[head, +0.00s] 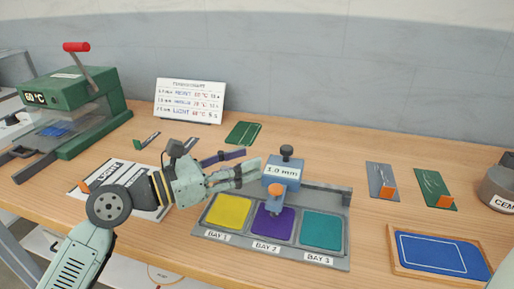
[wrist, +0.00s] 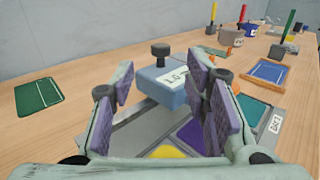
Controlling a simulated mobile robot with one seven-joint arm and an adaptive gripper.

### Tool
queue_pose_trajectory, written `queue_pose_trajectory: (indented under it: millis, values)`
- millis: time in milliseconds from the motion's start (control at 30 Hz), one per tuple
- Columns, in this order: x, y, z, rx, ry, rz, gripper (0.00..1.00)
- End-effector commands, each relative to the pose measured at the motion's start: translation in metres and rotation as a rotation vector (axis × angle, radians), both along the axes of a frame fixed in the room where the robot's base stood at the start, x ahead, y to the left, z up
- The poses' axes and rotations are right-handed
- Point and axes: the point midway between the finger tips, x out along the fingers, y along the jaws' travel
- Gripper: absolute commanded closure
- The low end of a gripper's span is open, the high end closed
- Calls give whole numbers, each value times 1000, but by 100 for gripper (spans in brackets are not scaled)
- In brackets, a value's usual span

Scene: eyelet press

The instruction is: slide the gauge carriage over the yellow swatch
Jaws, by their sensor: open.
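The gauge carriage (head: 284,172) is a blue block with a black knob, a "1.0 mm" label and an orange tip. It sits on the rail behind the swatches, over the purple swatch (head: 273,223) in bay 2. The yellow swatch (head: 229,211) lies in bay 1 to its left, uncovered. The teal swatch (head: 321,229) is in bay 3. My gripper (head: 251,170) is open and empty just left of the carriage. In the wrist view the carriage (wrist: 172,80) shows ahead between the open fingers (wrist: 165,95); I cannot tell whether they touch it.
A green press (head: 85,105) with a red-tipped lever stands at the back left. A settings card (head: 190,101) stands behind. Small cards with orange blocks (head: 389,192), a blue tray (head: 397,265) and a grey pot (head: 498,190) are at right. Table between rail and wall is mostly clear.

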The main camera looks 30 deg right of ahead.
Motion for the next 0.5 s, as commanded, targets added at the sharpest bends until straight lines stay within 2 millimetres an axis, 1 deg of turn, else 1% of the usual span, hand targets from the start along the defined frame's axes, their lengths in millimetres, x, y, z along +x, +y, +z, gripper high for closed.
queue_pose_trajectory:
  millis: [33,167,500]
  values:
    - [0,-4,-2,10,-1,-3,58]
    - [-2,-19,0,11,0,-6,58]
    - [-8,-82,2,7,1,-6,58]
